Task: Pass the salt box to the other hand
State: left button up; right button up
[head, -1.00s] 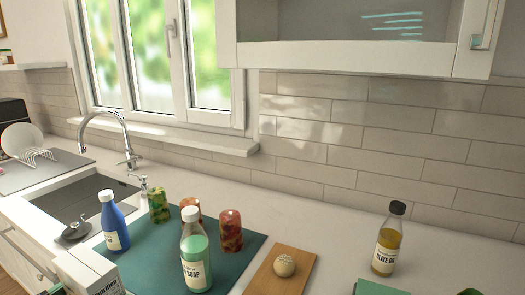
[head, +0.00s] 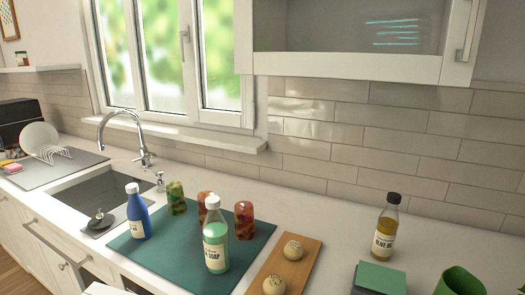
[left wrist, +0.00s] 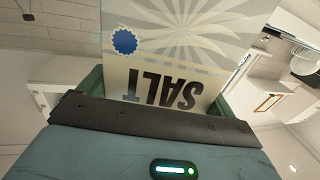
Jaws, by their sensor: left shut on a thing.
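The salt box (left wrist: 175,70) fills the upper middle of the left wrist view, with its SALT lettering upside down and a blue seal on its pale face. My left gripper (left wrist: 155,125) is shut on it, with green finger parts showing at both sides of the box. The fingertips are hidden behind the box. In the head view only a white sliver (head: 104,289) shows at the bottom left edge, and I cannot tell whether it is the box.
A teal mat (head: 160,258) holds a blue bottle (head: 138,215), a soap bottle (head: 215,240) and several patterned jars. A wooden board (head: 290,262) carries two round balls. The sink (head: 90,195) is left.

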pick_arm(q)
jog(key=s+d+f+n+y+p, duration=0.1)
jog(key=d+f+y, duration=0.1)
jog(key=d, duration=0.4)
jog(key=shift+s+f+n+y, duration=0.15)
jog(key=shift+s+n+y, duration=0.25)
jog(key=shift+y, duration=0.2)
pick_arm(e)
jog(key=shift+w+d+r, duration=0.1)
jog(key=shift+w+r, duration=0.15)
jog(key=shift+r, duration=0.2)
jog(key=shift+w+d+r, duration=0.1)
jog(key=shift+w+r, duration=0.1)
jog(key=shift+r, duration=0.2)
pick_arm(q)
jog(key=shift+d, duration=0.1)
